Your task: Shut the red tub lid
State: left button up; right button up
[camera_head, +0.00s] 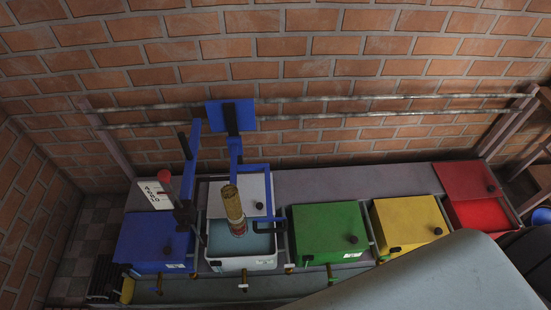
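The red tub (480,213) is at the right end of the row of tubs in the head view. Its top is open and bright red shows inside. Its red lid (463,178) is at the back of the opening, against the wall side, with a dark knob near its right edge. I cannot tell the lid's exact tilt. A large smooth grey shape in the lower right hides the front of the red tub. Neither of my grippers shows in this view.
Yellow (403,220), green (325,232) and blue (152,240) tubs are closed. A white tub (240,262) is open below a blue-framed extruder (233,115). Metal rails (380,98) run along the brick wall. Dark shelving stands at the far right.

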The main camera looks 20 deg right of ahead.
aim_at(466, 180)
jog(key=z, duration=2.3)
jog(key=u, duration=0.45)
jog(key=i+l+u, duration=0.2)
jog(key=u, duration=0.15)
jog(key=i+l+u, duration=0.1)
jog(key=l+u, duration=0.2)
jog(key=l, duration=0.15)
jog(key=i+l+u, duration=0.1)
jog(key=l+u, duration=0.25)
